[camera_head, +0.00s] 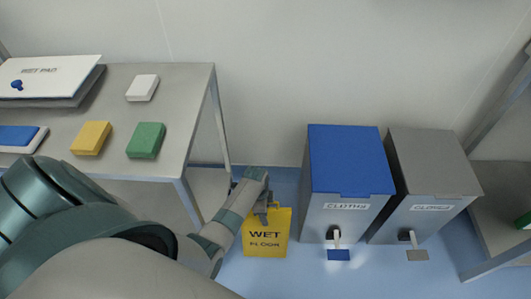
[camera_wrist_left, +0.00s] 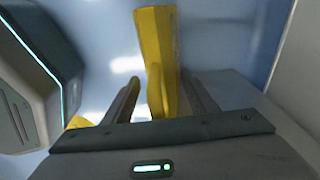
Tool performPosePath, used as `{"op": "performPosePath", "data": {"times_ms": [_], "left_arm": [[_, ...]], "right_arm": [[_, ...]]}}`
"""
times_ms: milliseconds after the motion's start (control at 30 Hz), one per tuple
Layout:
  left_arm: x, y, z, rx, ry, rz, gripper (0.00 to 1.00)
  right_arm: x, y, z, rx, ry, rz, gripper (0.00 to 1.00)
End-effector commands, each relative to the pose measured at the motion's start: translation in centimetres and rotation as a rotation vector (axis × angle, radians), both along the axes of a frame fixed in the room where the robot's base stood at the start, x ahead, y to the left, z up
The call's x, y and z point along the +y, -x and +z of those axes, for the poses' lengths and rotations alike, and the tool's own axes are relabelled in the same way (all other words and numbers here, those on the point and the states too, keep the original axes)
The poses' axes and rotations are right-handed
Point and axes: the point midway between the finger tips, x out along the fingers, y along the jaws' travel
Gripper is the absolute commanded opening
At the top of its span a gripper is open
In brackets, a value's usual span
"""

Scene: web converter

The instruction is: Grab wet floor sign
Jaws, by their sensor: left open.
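The yellow wet floor sign (camera_head: 266,240) stands upright on the blue floor, just left of the blue-lidded bin. My left gripper (camera_head: 263,208) is at its top edge and hides part of it. In the left wrist view the yellow sign (camera_wrist_left: 158,45) runs between the two fingers of my open left gripper (camera_wrist_left: 160,88). The fingers stand apart on either side of it, with a gap visible on the left side. My right gripper is not in view.
A blue-lidded bin (camera_head: 348,190) and a grey-lidded bin (camera_head: 430,185) stand right of the sign. A metal table (camera_head: 185,115) with yellow, green and white blocks stands at the left. A shelf frame (camera_head: 495,210) is at the far right. The white wall is behind.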

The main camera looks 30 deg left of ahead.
Motion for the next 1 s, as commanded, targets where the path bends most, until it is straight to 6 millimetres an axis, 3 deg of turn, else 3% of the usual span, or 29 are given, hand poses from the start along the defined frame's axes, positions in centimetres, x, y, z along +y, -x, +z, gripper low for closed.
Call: {"op": "performPosePath", "data": {"times_ms": [500, 567, 733, 1000], "left_arm": [[-0.03, -0.02, -0.02, 0.000, 0.000, 0.000, 0.52], [-0.03, -0.02, -0.02, 0.000, 0.000, 0.000, 0.43], [-0.03, -0.01, -0.03, 0.000, 0.000, 0.000, 0.02], [-0.01, -0.10, 0.06, -0.002, 0.000, -0.001, 0.00]], "right_arm": [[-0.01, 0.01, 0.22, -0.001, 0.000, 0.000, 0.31], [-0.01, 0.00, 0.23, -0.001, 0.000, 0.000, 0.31], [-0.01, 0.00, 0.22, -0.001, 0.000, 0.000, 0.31], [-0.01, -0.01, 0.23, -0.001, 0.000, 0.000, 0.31]]}}
